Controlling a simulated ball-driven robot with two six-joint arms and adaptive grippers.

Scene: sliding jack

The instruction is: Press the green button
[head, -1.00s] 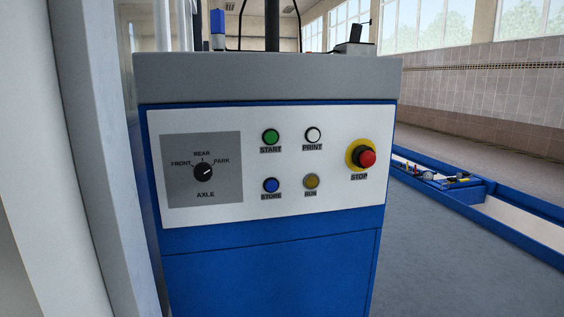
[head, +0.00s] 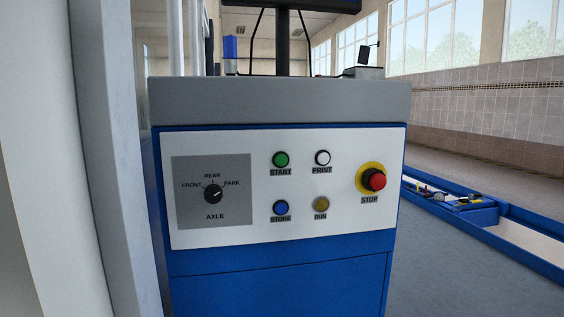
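The green button (head: 280,159) sits on the white front panel (head: 245,160) of a blue and grey cabinet, above the label START. A white PRINT button (head: 322,157) is to its right. Below are a blue STORE button (head: 281,208) and a yellow RUN button (head: 321,204). A red STOP knob (head: 374,180) on a yellow ring is at the right of the panel. A black AXLE selector (head: 213,194) is at the left. Neither of my grippers shows in the head view.
A pale wall or post (head: 55,160) stands close on the left. The grey cabinet top (head: 280,101) carries a blue cylinder and a dark stand. On the right, a blue-edged pit (head: 520,232) has small items beside it. Floor in between is clear.

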